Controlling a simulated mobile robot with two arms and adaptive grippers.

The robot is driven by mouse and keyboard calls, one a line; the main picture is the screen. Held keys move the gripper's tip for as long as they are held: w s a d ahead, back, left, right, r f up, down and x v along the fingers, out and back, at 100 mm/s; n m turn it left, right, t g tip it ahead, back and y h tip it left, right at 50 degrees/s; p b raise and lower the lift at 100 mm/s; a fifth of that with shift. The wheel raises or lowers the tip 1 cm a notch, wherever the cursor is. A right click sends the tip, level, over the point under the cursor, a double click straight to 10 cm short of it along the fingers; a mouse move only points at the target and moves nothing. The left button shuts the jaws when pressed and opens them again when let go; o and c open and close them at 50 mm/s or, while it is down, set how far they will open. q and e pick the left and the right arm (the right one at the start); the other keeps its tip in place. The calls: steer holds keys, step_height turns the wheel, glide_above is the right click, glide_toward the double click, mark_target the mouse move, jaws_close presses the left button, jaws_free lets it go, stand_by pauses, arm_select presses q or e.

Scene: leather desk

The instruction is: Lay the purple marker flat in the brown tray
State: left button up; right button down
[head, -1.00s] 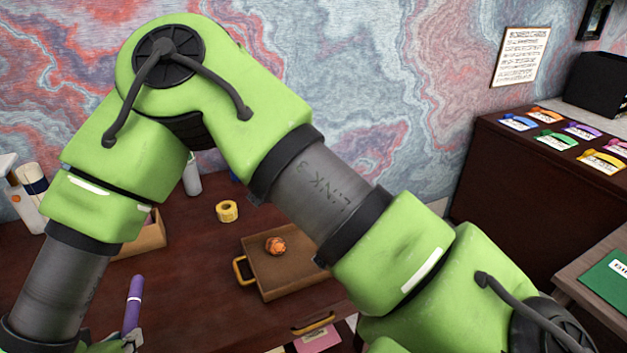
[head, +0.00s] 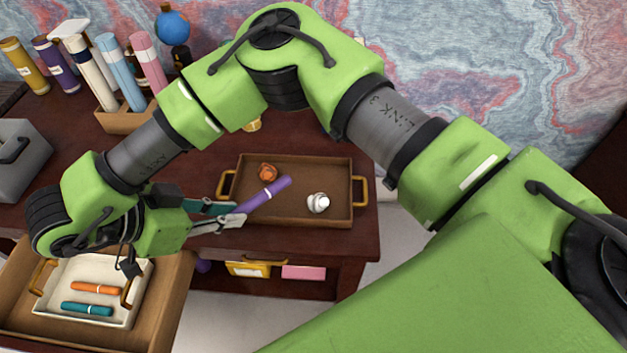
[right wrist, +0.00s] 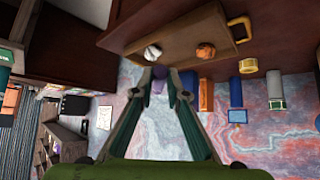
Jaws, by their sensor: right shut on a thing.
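The purple marker (head: 268,192) is held at its near end between the fingertips of my right gripper (head: 238,213), which is shut on it. The marker points up and right across the left part of the brown tray (head: 290,213). I cannot tell whether it touches the tray floor. In the right wrist view the marker (right wrist: 159,80) shows end-on between the fingertips (right wrist: 160,92), with the tray (right wrist: 183,47) beyond it. An orange crumpled lump (head: 267,173) and a shiny whitish lump (head: 318,203) lie in the tray. My left gripper is out of view.
An open drawer (head: 172,300) at the lower left holds a white tray (head: 62,272) with an orange marker (head: 97,288) and a teal marker (head: 87,309). Upright tubes (head: 95,80) and a blue globe (head: 172,27) stand at the back left. My arm arches over the desk.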

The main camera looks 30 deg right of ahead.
mark_target(263, 192)
steer(key=shift+s+d, duration=0.1)
steer(key=shift+d, duration=0.2)
steer(key=w+d+f, duration=0.1)
steer(key=d, duration=0.1)
steer(key=w+d+f+p, duration=0.1)
steer(key=w+d, duration=0.1)
steer(key=d, duration=0.1)
steer(key=w+d+f+p, duration=0.1)
steer(key=d+f, duration=0.1)
steer(key=shift+w+d+f, duration=0.1)
steer(key=shift+w+d, duration=0.05)
steer(key=shift+d, duration=0.2)
steer(key=x, duration=0.5)
steer(key=shift+w+a+f, duration=0.25)
steer(key=shift+w+f, duration=0.15)
steer(key=shift+f, duration=0.05)
steer(key=shift+w+d+f, duration=0.25)
steer(key=shift+w+f, duration=0.05)
steer(key=shift+f, duration=0.2)
steer(key=shift+w+d+f, duration=0.1)
steer(key=shift+d+f, duration=0.05)
steer(key=shift+f, duration=0.75)
steer(key=shift+d+f, duration=0.1)
steer(key=shift+f, duration=0.8)
